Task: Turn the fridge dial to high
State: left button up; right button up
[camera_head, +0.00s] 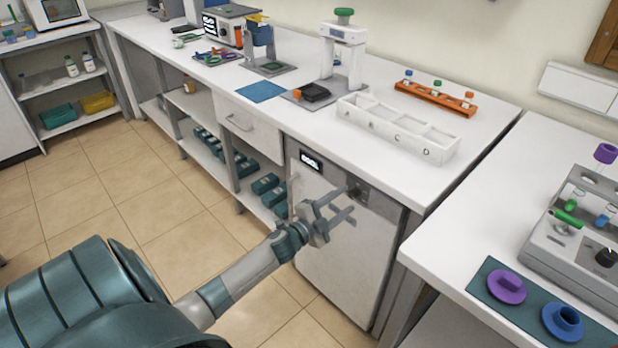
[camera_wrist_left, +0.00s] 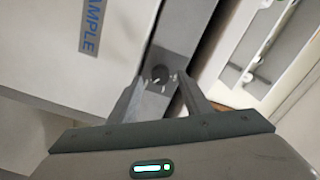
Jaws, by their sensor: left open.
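The fridge (camera_head: 335,257) is a white-fronted unit under the counter, with a small dark display (camera_head: 311,161) at its upper left. Its dial (camera_head: 354,192) is a small dark knob on the grey strip at the upper right of the front. The dial also shows in the left wrist view (camera_wrist_left: 159,74), round and dark on a grey plate with small marks. My left gripper (camera_head: 347,207) is in front of the fridge's upper part. Its fingers (camera_wrist_left: 160,95) are open and empty, with the dial showing between them. Whether they touch the dial cannot be told. My right gripper is not in view.
The counter (camera_head: 300,130) above the fridge holds a white compartment tray (camera_head: 398,127) and an orange rack (camera_head: 435,97). A second counter (camera_head: 470,190) stands at the right. Open shelves with teal boxes (camera_head: 265,183) are left of the fridge. The tiled floor in front is clear.

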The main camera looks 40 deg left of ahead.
pick_arm(q)
jog(key=shift+s+a+b, duration=0.6)
jog(key=shift+s+b, duration=0.5)
jog(key=shift+s, duration=6.5)
jog(key=s+d+f+n+g, duration=0.2)
jog(key=d+f, duration=0.1)
jog(key=f, duration=0.6)
jog(key=s+d+f+n+g+y, duration=0.1)
jog(key=s+d+f+n, duration=0.15)
jog(key=f, duration=0.65)
jog(key=s+d+f+n+g, duration=0.2)
jog(key=d+f, duration=0.1)
jog(key=f, duration=0.5)
jog(key=s+d+f+n+g+h, duration=0.1)
jog(key=s+d+f+n+g, duration=0.3)
jog(key=s+d+f, duration=1.1)
jog(key=d+f+g, duration=0.1)
jog(key=d+f, duration=0.2)
jog(key=f, duration=0.1)
jog(key=shift+s+d+f+g+h, duration=0.15)
jog(key=shift+s+f+g+h, duration=0.1)
jog(key=shift+s+g+h, duration=0.15)
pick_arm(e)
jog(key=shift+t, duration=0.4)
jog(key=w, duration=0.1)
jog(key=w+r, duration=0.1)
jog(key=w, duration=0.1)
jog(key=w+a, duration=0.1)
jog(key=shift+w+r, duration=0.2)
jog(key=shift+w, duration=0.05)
